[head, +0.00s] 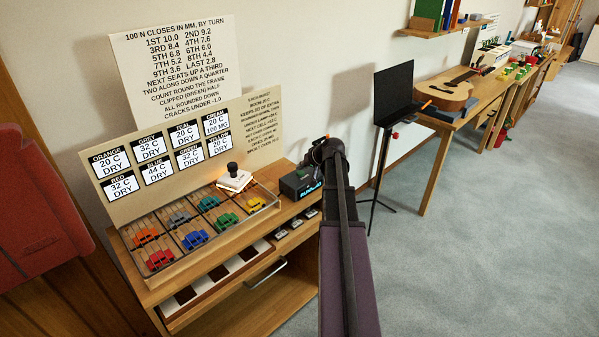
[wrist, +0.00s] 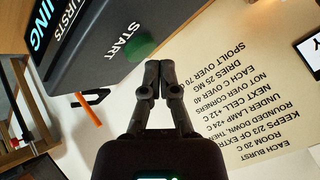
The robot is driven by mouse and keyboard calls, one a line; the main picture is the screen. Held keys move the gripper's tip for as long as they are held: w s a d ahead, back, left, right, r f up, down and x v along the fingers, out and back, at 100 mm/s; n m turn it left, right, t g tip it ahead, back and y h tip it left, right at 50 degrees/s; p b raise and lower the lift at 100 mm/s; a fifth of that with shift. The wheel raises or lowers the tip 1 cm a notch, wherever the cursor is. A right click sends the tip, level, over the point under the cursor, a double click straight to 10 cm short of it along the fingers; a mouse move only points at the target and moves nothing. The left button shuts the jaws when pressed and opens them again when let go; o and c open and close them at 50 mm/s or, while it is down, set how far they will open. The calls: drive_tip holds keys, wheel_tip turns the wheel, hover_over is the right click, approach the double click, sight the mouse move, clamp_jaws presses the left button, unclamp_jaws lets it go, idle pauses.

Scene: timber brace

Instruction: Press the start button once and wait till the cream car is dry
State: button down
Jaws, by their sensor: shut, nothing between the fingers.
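The dark control box (head: 300,183) stands right of the car tray, its lit display seeming to read RUNNING. In the wrist view the green start button (wrist: 141,47) sits beside the word START on the box (wrist: 85,45). My gripper (wrist: 160,66) is shut and empty, its fingertips beside the button in the picture; I cannot tell whether they touch it. A white lamp unit (head: 235,181) with a black knob covers the tray's back right cell, glowing beneath. The cream car is not visible, apparently hidden under it. The cream sign (head: 216,125) reads 20 C, 100 MG.
The tray (head: 205,262) holds several coloured cars in cells; their signs all read DRY. A rules sheet (head: 264,125) stands behind the box, also in the wrist view (wrist: 235,100). A black stand (head: 385,145) and a bench with a guitar (head: 447,93) are to the right.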

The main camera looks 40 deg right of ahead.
sight(300, 173)
drive_tip(key=shift+r, duration=0.25)
drive_tip(key=shift+r+p, duration=2.5)
drive_tip(key=shift+p, duration=0.1)
